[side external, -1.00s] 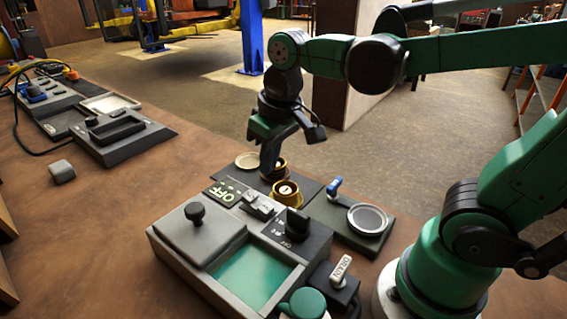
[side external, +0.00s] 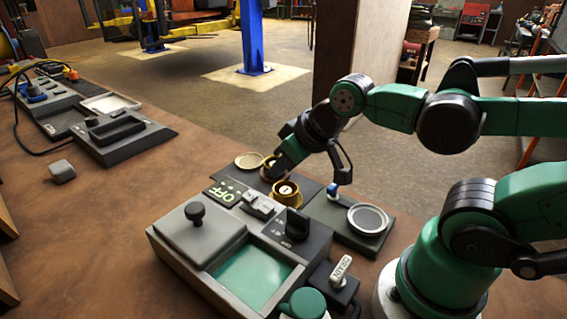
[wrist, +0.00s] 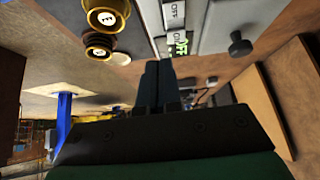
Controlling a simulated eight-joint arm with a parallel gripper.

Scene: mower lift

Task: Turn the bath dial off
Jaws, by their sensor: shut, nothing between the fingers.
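The grey bath box (side external: 165,245) stands at the front centre of the bench and holds green liquid (side external: 250,275). A black dial knob (side external: 297,224) sits upright on the panel at the bath's back right corner; its marks are too small to read. My gripper (side external: 280,168) is shut and empty, tilted down to the left beside the brass cups, behind the bath and apart from the dial. In the wrist view my shut fingers (wrist: 155,85) point towards the OFF panel. I cannot make out the dial there.
Two brass cups (side external: 287,192) stand close to my gripper. An OFF plate (side external: 222,193) and a grey switch (side external: 258,204) lie behind the bath. A blue lever (side external: 333,190), round dish (side external: 368,219) and DRAIN lever (side external: 341,268) are to the right.

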